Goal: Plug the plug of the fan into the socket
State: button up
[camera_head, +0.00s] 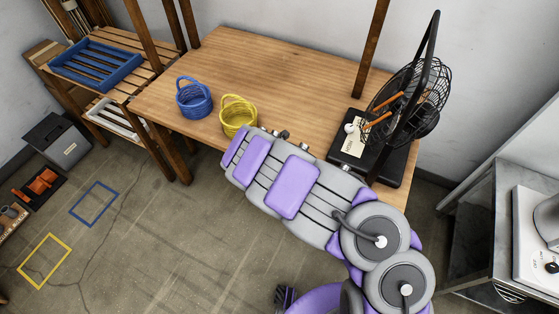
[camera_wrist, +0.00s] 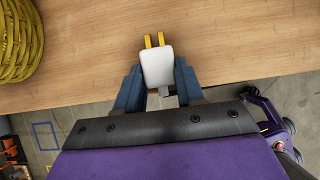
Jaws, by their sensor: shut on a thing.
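In the wrist view, my gripper (camera_wrist: 158,84) is shut on a white plug (camera_wrist: 157,66), with one blue finger on each side. Two yellow prongs point to the top of the picture, over the wooden table (camera_wrist: 225,45) near its edge. In the head view, the fan (camera_head: 408,100) stands on a black base at the table's right end. My arm crosses the table's front edge and hides the plug and fingertips there. I cannot make out a socket or the fan's cord in either view.
A blue basket (camera_head: 194,98) and a yellow basket (camera_head: 238,116) stand on the table's left part. The yellow one is also at the upper left of the wrist view (camera_wrist: 17,40). The table's middle is clear. A metal cabinet (camera_head: 480,225) stands at the right.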

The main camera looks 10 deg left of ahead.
jog(key=shift+r+p, duration=2.4)
jog(key=shift+p, duration=0.1)
